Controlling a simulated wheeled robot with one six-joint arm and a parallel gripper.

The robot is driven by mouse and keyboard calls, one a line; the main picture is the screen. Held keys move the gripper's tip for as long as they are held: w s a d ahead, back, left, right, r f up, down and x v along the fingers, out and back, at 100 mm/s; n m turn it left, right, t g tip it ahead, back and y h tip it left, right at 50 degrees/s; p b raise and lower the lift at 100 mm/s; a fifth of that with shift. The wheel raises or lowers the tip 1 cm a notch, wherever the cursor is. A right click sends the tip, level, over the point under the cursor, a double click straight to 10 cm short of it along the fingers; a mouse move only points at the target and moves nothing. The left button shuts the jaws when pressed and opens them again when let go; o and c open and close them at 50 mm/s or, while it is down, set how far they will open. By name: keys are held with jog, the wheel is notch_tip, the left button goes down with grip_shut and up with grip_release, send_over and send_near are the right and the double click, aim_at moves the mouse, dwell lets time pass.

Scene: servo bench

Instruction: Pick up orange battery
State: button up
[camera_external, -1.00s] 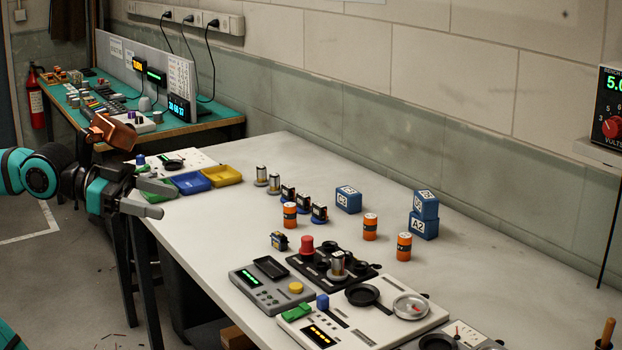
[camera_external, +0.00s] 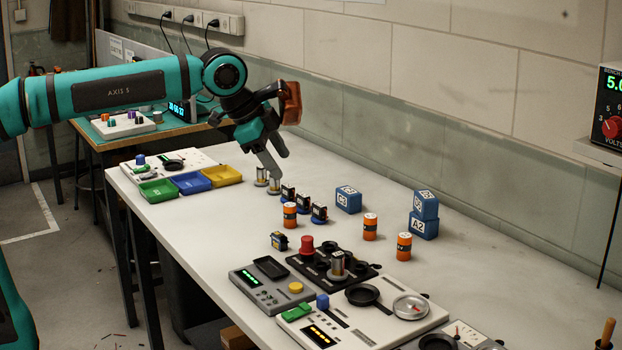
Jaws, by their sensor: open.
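Three orange batteries with dark bands stand upright on the white bench: the left one (camera_external: 290,215), the middle one (camera_external: 370,227) and the right one (camera_external: 404,246). My gripper (camera_external: 277,164) is open and empty, pointing down above the back left of the bench. It is behind and a little left of the left orange battery, close above two silver cylinders (camera_external: 274,186). No battery is between its fingers.
Small dark motors (camera_external: 319,213) stand beside the left battery. Blue cubes (camera_external: 348,199) stand behind, two of them stacked (camera_external: 425,214) near the right battery. Green, blue and yellow trays (camera_external: 221,176) are at left. Panels with a red knob (camera_external: 307,246) and a dial (camera_external: 411,307) fill the front.

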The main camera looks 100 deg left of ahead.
jog(key=a+f+g+h, duration=0.1)
jog(key=a+f+g, duration=0.2)
jog(key=a, duration=0.9)
jog(key=g+h, duration=0.2)
send_over(290, 205)
notch_tip(290, 205, down, 3)
jog(key=f, duration=1.1)
jog(key=shift+s+a+f, duration=0.15)
jog(key=shift+a+f, duration=0.05)
jog(key=shift+a, duration=0.05)
jog(key=shift+d+f, duration=0.2)
jog(key=shift+f, duration=2.5)
jog(key=c, duration=1.1)
jog(key=shift+r, duration=0.2)
notch_tip(290, 205, up, 10)
jog(key=shift+f, duration=0.15)
